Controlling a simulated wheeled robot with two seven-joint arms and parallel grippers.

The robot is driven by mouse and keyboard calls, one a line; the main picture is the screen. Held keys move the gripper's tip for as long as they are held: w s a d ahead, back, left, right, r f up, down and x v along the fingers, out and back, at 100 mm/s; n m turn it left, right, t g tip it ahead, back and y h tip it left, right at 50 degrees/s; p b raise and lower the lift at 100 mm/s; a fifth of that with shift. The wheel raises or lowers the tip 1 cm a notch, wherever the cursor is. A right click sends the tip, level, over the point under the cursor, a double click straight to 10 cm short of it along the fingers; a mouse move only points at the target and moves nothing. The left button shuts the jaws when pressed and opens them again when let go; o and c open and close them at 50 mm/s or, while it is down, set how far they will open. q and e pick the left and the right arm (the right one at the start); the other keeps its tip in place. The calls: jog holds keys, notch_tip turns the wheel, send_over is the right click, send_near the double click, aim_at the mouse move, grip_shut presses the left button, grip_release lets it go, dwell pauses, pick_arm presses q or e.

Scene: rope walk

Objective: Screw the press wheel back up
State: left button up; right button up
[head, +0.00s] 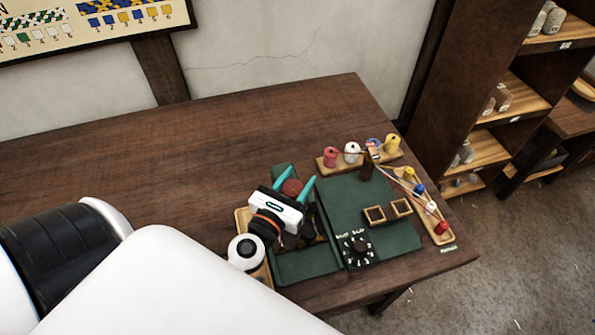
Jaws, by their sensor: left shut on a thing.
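My left gripper (296,179), with a white body and teal fingers, is over the left part of the green bench device. A dark red round thing, which looks like the press wheel (291,187), sits between the two fingers. The gripper is shut on it. The gripper body hides most of what lies under the wheel, so I cannot tell how high the wheel stands. A green plate (309,265) shows below and beside the gripper. My right gripper is not in view.
Right of the gripper are a green board (341,194), a black dial (357,248) and two small wooden frames (401,207). Coloured spools stand on a back rack (330,166) and a right rack (433,229), with strands between. The wooden table (130,170) is clear at left.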

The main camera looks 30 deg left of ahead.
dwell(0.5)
pick_arm(q)
jog(key=o, duration=1)
jog(key=s+d+b, duration=0.1)
jog(key=s+b, duration=0.7)
jog(key=s, duration=0.4)
jog(key=shift+f, duration=0.1)
